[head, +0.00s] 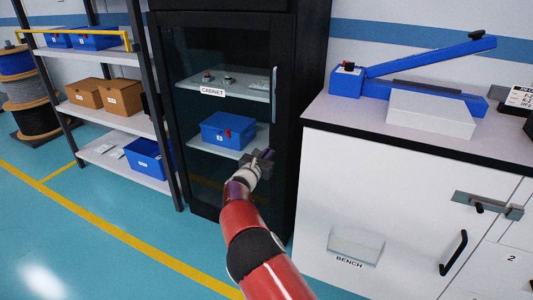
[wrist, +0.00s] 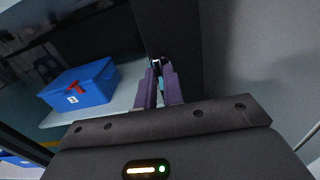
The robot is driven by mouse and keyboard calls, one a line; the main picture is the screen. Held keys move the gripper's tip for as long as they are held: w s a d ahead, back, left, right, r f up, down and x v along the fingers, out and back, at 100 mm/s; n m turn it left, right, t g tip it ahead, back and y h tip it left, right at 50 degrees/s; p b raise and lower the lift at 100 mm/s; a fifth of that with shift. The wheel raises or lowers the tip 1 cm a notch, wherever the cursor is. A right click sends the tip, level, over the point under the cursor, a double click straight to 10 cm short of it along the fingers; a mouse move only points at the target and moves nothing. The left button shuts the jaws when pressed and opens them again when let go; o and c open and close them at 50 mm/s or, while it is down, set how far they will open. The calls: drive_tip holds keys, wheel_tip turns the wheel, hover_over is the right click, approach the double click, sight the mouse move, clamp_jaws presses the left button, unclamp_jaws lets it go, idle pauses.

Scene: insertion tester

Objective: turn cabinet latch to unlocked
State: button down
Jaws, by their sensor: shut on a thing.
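The black cabinet (head: 311,60) stands in the middle of the head view with its glass door closed. A light blue vertical handle (head: 275,95) is on the door's right side. My gripper (head: 267,155) is at the door's right edge, below the handle. In the wrist view, the purple fingers of my gripper (wrist: 160,72) are closed together on the small cabinet latch (wrist: 158,60) at the black door frame (wrist: 166,25). Only a little of the latch shows past the fingertips, and its turn angle cannot be told. In the head view my gripper hides it.
Behind the glass, a blue box (head: 228,130) with a red clasp sits on a shelf. A white bench (head: 345,155) with a blue lever tool (head: 430,55) stands close on the right. A shelf rack (head: 110,118) with boxes stands on the left. The floor in front is clear.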

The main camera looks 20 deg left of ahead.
drive_tip(key=shift+n, duration=0.4)
drive_tip(key=c, duration=1.5)
unclamp_jaws()
drive_tip(key=s, duration=0.5)
drive_tip(key=s+b, duration=0.1)
drive_tip(key=s, duration=0.1)
drive_tip(key=shift+s+a, duration=0.3)
drive_tip(key=shift+s, duration=0.1)
drive_tip(key=shift+s+f, duration=0.1)
